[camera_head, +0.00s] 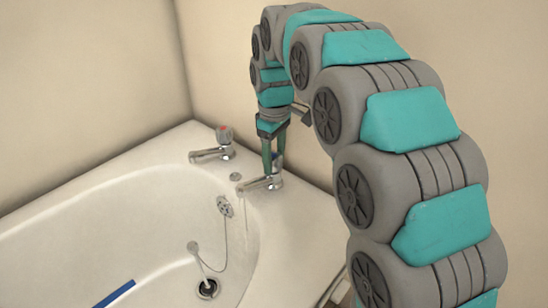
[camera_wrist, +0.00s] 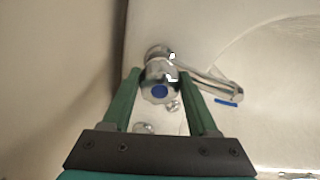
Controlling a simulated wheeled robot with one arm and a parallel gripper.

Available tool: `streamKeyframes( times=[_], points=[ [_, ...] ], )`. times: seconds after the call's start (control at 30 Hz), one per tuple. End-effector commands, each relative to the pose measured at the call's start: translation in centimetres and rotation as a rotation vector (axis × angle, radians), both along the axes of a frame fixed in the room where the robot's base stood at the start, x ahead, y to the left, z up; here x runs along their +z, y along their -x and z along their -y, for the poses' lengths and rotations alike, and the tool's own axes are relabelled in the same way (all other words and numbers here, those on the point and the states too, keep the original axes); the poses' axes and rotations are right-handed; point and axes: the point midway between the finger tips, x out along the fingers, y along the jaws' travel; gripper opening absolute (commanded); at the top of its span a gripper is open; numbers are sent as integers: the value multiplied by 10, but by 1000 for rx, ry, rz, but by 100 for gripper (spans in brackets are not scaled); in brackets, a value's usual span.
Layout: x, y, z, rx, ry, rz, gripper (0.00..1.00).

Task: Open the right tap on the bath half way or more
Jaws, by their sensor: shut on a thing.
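The right tap (camera_head: 260,184) stands on the bath's corner rim, with its chrome spout pointing left over the tub. In the wrist view, the right tap's handle (camera_wrist: 159,91) has a blue disc on top. My gripper (camera_head: 274,168) points down over this tap. In the wrist view, my gripper (camera_wrist: 160,78) has its two green fingers on either side of the handle, shut on it. A faint pale streak shows below the spout in the head view; I cannot tell for sure if it is water. The fingers partly hide the handle in the head view.
The left tap (camera_head: 211,154), with a red-marked handle, stands further back on the rim. The white bath (camera_head: 80,205) has a plug chain (camera_head: 225,240), a drain (camera_head: 207,288) and a blue strip (camera_head: 115,294). Walls stand close behind the rim.

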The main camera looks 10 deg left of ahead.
Motion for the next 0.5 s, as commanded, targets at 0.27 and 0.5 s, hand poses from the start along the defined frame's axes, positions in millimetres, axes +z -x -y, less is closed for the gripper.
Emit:
streamKeyframes(
  times=[0.27,0.5],
  points=[
    [0,-1,0,75,-1,1,4],
    [0,-1,0,85,0,2,4]
  ],
)
